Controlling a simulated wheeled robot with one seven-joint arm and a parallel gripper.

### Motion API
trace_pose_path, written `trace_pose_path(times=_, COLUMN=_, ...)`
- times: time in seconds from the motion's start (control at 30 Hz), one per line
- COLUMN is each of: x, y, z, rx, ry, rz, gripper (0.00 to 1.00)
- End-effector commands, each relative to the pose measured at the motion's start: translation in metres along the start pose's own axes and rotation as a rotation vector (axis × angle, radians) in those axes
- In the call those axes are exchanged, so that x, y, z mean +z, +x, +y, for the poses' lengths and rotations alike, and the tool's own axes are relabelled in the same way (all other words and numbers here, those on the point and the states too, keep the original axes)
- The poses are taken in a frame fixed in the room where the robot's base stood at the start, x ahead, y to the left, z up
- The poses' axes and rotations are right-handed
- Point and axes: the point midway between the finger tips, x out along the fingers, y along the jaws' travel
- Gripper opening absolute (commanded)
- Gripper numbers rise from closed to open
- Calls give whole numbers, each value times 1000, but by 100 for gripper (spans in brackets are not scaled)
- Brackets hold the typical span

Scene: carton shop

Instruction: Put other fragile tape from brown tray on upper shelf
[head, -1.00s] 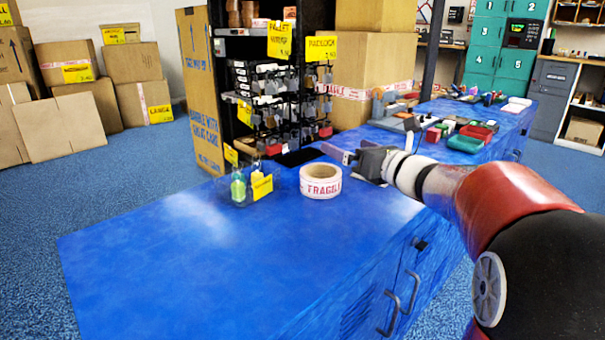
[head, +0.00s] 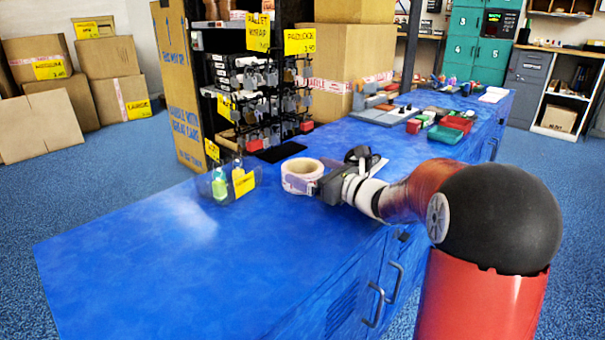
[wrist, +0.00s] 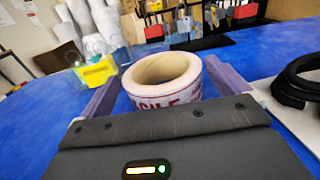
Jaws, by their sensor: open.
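A white roll of tape with red lettering (head: 296,181) stands flat on the blue counter (head: 190,265), its hole facing up. In the wrist view the roll (wrist: 168,97) sits between the two purple fingers of my gripper (wrist: 163,74), and part of the word FRAGILE shows. My gripper (head: 314,184) is open, low over the counter, with one finger on each side of the roll. I cannot tell whether the fingers touch it. My gripper hides the roll's right side in the head view. No brown tray is clearly visible.
A clear holder with small bottles and a yellow tag (head: 244,183) stands left of the roll. A black rack (head: 272,100) with padlocks rises behind, with shelving at its top. A black looped object (wrist: 298,80) lies on a pale board at right. The counter's front left is clear.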

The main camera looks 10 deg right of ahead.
Motion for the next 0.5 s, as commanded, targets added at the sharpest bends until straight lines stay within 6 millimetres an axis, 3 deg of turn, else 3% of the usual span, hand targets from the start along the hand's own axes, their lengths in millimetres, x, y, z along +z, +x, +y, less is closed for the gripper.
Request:
trace_pose_path(times=0.2, x=1, y=31, z=0, rx=1, ry=2, rz=0, gripper=100)
trace_pose_path(times=0.5, x=1, y=35, z=0, rx=-1, ry=1, rz=-1, gripper=100)
